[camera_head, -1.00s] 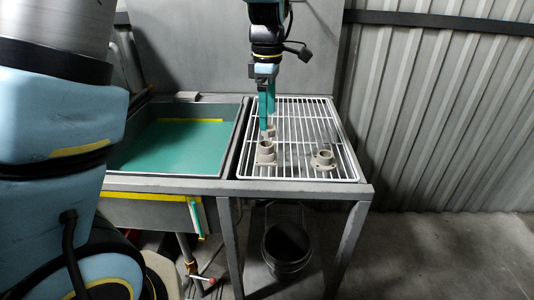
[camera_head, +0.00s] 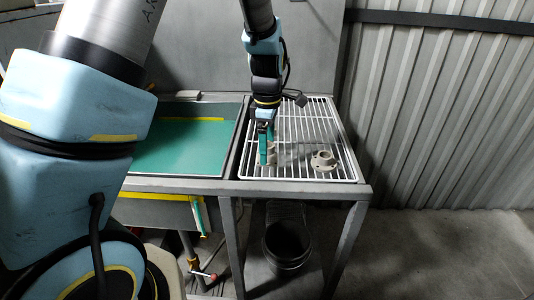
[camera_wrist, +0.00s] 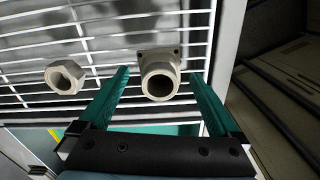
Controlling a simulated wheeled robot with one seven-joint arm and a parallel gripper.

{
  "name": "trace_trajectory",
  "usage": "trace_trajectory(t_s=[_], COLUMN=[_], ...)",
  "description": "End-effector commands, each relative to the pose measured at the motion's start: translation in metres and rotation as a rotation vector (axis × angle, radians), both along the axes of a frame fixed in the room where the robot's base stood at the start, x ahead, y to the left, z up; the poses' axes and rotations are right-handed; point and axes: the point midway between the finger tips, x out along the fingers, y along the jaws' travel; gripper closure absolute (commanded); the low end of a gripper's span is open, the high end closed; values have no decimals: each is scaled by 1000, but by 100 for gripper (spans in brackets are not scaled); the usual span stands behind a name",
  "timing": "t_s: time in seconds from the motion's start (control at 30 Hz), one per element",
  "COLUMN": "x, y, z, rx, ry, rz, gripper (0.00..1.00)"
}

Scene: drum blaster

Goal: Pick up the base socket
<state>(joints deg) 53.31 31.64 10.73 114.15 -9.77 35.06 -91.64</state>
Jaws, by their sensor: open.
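The base socket, a beige tube on a square flange, stands on the white wire rack. In the wrist view the socket (camera_wrist: 160,78) is between the two green fingers of my gripper (camera_wrist: 165,88), with a gap on each side. My gripper is open and empty. In the head view my gripper (camera_head: 266,156) is low over the left part of the rack, and its fingers hide most of the socket. A beige hex nut (camera_wrist: 65,77) lies left of the socket in the wrist view, outside the fingers.
A beige round-flanged part (camera_head: 323,161) sits on the right of the wire rack (camera_head: 305,125). A sink (camera_head: 185,145) with a green bottom adjoins the rack on the left. A black bucket (camera_head: 287,246) stands under the table. The rack's back right is clear.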

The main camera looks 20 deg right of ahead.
Motion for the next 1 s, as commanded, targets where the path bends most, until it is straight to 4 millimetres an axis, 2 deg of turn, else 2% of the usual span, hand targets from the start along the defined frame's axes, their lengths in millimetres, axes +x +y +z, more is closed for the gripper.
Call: trace_trajectory(t_s=[0.07, 0.9, 1.0], x=[0, 0, 0], y=[0, 0, 0], z=[0, 0, 0], rx=[0, 0, 0], ry=[0, 0, 0], rz=[0, 0, 0], gripper=[5, 100, 100])
